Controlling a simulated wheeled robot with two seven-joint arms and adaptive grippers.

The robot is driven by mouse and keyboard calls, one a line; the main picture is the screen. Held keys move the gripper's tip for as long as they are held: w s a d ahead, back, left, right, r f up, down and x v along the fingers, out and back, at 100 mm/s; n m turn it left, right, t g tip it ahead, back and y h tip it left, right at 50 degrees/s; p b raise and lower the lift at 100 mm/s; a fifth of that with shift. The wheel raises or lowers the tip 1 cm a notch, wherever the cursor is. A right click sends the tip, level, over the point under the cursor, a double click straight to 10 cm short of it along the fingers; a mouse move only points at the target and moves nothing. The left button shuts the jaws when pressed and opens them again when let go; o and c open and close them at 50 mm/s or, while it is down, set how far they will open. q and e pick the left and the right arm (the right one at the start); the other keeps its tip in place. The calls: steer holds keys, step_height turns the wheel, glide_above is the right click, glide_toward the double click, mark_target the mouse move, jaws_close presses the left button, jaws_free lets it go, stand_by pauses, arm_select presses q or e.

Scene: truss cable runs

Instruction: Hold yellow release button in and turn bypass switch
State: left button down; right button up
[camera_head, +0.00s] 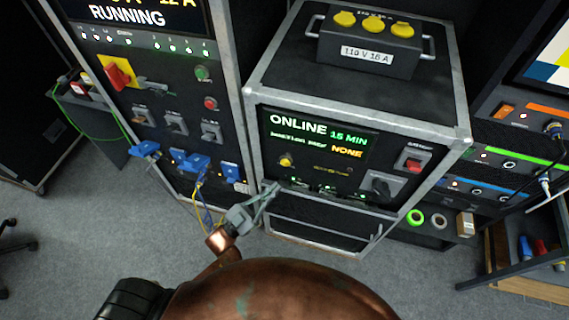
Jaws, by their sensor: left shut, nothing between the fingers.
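The yellow release button (286,160) sits at the left of the black front panel, below the lit display (318,136) reading ONLINE 15 MIN and NONE. The bypass switch appears to be the black rotary handle (381,187) on a grey plate at the lower right of the same panel. My left gripper (272,188) is shut and empty, in front of the panel's lower left edge. In the picture its fingertips are below the yellow button and apart from it. My right gripper is not in view.
A red rocker switch (414,160) is above the rotary handle. A grey box (368,50) with yellow sockets stands on the case (280,88). The left rack has a red rotary switch (120,74) and blue plugs (190,161) with cables near my left gripper. Tape rolls (415,217) lie at right.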

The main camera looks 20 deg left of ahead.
mark_target(285, 163)
arm_select(q)
steer(key=shift+w, duration=2.9)
steer(key=shift+w, duration=0.15)
steer(key=shift+w, duration=0.25)
